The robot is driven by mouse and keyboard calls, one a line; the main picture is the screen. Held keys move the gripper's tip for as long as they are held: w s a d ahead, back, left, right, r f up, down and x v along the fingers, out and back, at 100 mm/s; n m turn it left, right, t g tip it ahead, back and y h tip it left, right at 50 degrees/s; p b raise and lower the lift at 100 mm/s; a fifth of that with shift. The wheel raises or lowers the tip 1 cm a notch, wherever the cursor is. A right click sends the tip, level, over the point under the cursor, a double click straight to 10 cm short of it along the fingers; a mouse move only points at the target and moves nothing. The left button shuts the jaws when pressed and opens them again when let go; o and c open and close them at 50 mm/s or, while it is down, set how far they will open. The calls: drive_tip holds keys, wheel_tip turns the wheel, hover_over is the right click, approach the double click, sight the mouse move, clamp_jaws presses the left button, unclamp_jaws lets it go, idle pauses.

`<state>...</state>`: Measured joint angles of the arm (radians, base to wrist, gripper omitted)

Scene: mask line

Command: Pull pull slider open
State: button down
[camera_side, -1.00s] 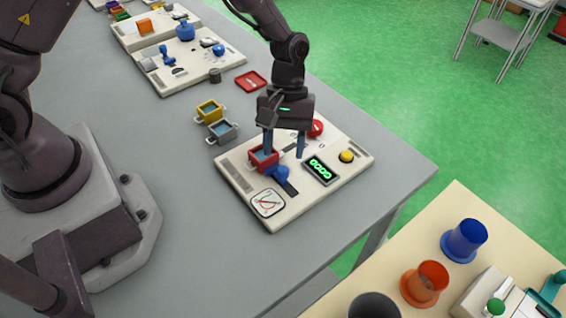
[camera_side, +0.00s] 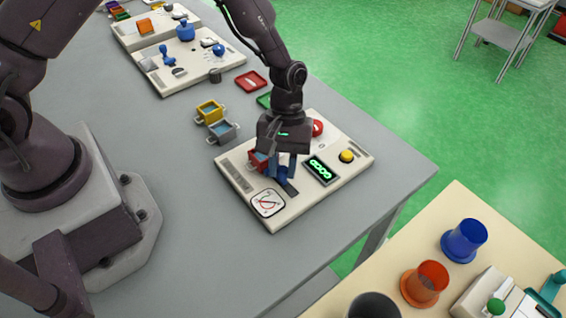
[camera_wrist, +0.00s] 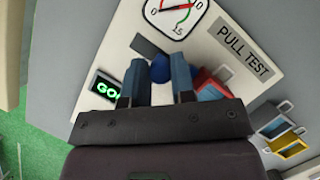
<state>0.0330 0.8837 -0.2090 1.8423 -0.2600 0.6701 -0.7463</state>
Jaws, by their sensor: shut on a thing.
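The blue slider knob (camera_wrist: 159,69) is between the two blue fingers of my gripper (camera_wrist: 158,78) in the wrist view. My gripper is shut on it. In the side view my gripper (camera_side: 282,172) is low over the board and mostly hides the knob. A dark slot (camera_side: 291,188) runs from the knob toward the board's front edge. It also shows in the wrist view (camera_wrist: 146,47). The pale board (camera_side: 332,185) carries a "PULL TEST" label (camera_wrist: 244,50) and a round gauge (camera_side: 268,203) with a red needle.
A red box (camera_wrist: 213,86) stands close beside one finger. The board also holds a green-lit display (camera_side: 320,169), a yellow button (camera_side: 347,156) and a red part (camera_side: 317,127). Yellow (camera_side: 210,110) and grey (camera_side: 222,131) boxes stand left of the board. The table's left middle is clear.

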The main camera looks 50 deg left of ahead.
sight(292, 200)
drive_tip(key=shift+d, duration=1.7)
drive_tip(key=c, duration=1)
unclamp_jaws()
drive_tip(key=shift+a, duration=0.1)
drive_tip(key=shift+w+r, duration=0.1)
drive_tip(key=shift+r, duration=0.15)
drive_tip(key=v, duration=1.2)
drive_tip(key=shift+r, duration=0.25)
